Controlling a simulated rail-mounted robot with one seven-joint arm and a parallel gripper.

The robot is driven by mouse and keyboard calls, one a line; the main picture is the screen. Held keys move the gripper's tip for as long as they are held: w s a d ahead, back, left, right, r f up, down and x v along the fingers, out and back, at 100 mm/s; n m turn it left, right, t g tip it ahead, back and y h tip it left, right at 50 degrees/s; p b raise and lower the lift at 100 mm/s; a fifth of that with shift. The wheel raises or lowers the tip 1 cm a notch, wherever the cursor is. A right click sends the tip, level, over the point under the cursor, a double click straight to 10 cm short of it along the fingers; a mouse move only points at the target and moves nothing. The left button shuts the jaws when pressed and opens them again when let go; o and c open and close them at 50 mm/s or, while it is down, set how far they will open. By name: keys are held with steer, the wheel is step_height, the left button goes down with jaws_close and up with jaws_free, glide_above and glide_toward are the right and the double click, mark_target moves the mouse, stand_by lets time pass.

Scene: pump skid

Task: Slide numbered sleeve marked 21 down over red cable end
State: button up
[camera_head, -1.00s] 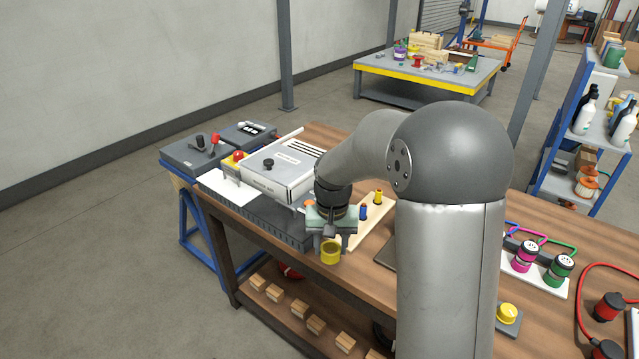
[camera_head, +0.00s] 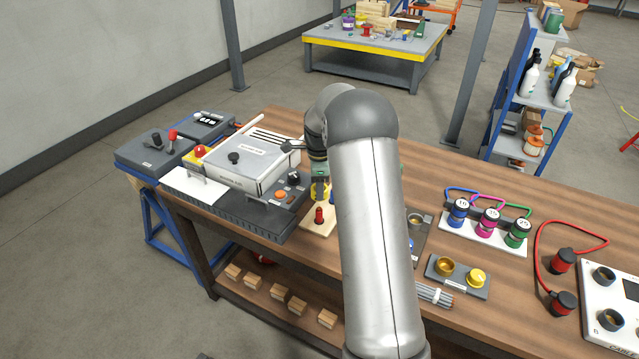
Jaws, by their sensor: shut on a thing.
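My gripper (camera_head: 320,172) is pointed down over the wooden board (camera_head: 312,228) near the table's front edge. A short red peg (camera_head: 319,215), probably the red cable end, stands upright on the board, just below the piece in the picture. The piece seems to be above or behind the peg; I cannot tell whether they are in line. My arm hides the rest of the board.
A grey-white box (camera_head: 253,160) on a dark base stands close to the left. Right of my arm are a rack (camera_head: 470,232) of blue, magenta and green numbered pieces, a grey plate (camera_head: 458,284) with a yellow knob, and a red cable (camera_head: 541,250).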

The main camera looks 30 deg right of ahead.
steer(key=b, duration=0.2)
glide_above(319, 210)
steer(key=shift+f, duration=2.55)
steer(key=shift+f+b, duration=0.15)
steer(key=shift+b, duration=0.2)
steer(key=shift+f+b, duration=1.45)
steer(key=shift+f, duration=0.7)
steer(key=shift+f, duration=0.15)
steer(key=o, duration=0.9)
